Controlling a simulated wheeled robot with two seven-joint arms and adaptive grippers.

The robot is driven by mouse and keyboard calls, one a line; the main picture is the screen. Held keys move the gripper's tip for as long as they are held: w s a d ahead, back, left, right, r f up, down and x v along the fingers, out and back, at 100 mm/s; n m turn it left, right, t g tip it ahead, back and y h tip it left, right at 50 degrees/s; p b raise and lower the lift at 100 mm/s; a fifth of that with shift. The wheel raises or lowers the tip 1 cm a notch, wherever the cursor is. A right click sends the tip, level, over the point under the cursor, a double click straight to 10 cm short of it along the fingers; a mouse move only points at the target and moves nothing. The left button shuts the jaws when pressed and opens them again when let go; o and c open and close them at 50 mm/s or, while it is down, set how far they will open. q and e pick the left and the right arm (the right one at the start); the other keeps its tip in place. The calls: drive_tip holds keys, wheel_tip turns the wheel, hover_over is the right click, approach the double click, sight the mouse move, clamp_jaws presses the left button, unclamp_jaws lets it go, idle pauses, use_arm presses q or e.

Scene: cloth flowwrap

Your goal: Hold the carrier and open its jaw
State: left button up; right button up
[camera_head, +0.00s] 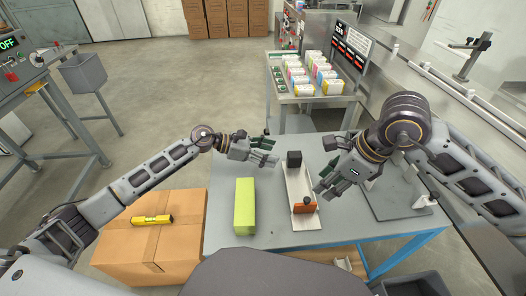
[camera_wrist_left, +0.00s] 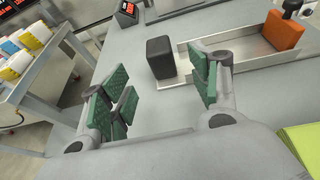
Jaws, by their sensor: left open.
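A long pale metal channel, which looks like the carrier (camera_head: 294,178), lies on the grey table. A black block (camera_head: 294,158) stands at its far end and an orange block with a black knob (camera_head: 304,204) at its near end. Both blocks also show in the left wrist view, black (camera_wrist_left: 161,58) and orange (camera_wrist_left: 284,33). My left gripper (camera_head: 274,151) is open and empty, left of the black block and apart from it. Its spread green pads show in the left wrist view (camera_wrist_left: 163,92). My right gripper (camera_head: 322,184) is right of the channel; its finger gap is unclear.
A lime-green box (camera_head: 245,206) lies on the table (camera_head: 272,236) left of the channel. A grey plate (camera_head: 385,203) lies at the right. A cardboard box (camera_head: 180,236) with a yellow level (camera_head: 152,220) stands left. A cart (camera_head: 280,91) holds colourful packs behind.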

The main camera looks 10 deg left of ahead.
sight(308, 199)
use_arm(q)
drive_tip(key=shift+x, duration=4.75)
drive_tip(key=shift+c, duration=0.4)
drive_tip(key=c, duration=1.2)
use_arm(e)
drive_tip(key=shift+o, duration=0.5)
use_arm(q)
drive_tip(key=shift+c, duration=0.2)
use_arm(e)
drive_tip(key=shift+d+r, duration=0.1)
drive_tip(key=shift+w+d+r+n+g+y, duration=0.25)
drive_tip(key=shift+d+r+n, duration=0.15)
drive_tip(key=shift+r+n, duration=0.15)
drive_tip(key=shift+w+d+r+n+g+y, duration=0.15)
drive_tip(key=shift+w+d+r+n+g, duration=0.1)
drive_tip(key=shift+d+r+n, duration=0.25)
use_arm(q)
drive_tip(key=shift+s, duration=0.1)
use_arm(e)
drive_tip(key=shift+a+f, duration=0.1)
drive_tip(key=shift+a, duration=0.05)
drive_tip(key=shift+x, duration=5.9)
